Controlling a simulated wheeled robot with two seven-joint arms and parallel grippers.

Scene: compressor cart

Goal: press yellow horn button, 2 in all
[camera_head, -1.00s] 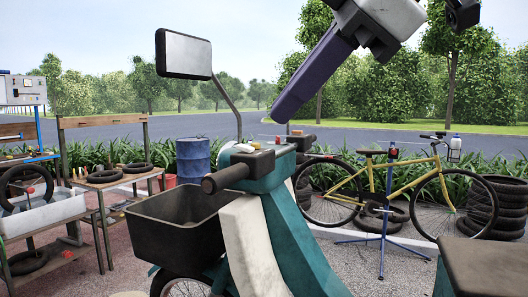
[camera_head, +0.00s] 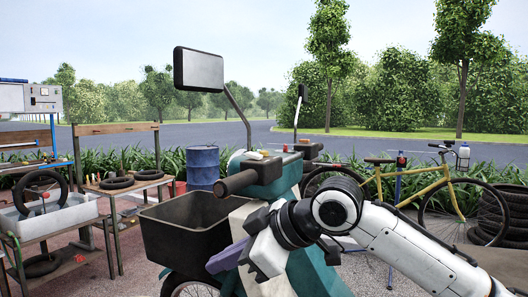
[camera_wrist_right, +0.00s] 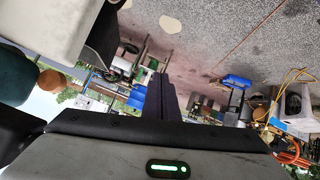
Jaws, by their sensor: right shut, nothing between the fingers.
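The teal scooter's handlebar (camera_head: 275,172) stands mid-picture in the head view, with a dark grip (camera_head: 236,183) pointing left. A small pale yellowish piece (camera_head: 253,156) sits on top of the handlebar beside the mirror stem. It is too small to tell for sure whether it is the horn button. My right gripper (camera_head: 222,262) is low in front of the scooter, below the grip and apart from the handlebar. Its purple fingers point left, shut and empty. They also show in the right wrist view (camera_wrist_right: 160,92). My left gripper is out of view.
A mirror (camera_head: 198,70) rises on a stem above the handlebar. A dark basket (camera_head: 180,235) hangs in front of the scooter. A yellow bicycle (camera_head: 435,188) stands at right, a blue barrel (camera_head: 203,166) behind, a workbench (camera_head: 118,131) at left.

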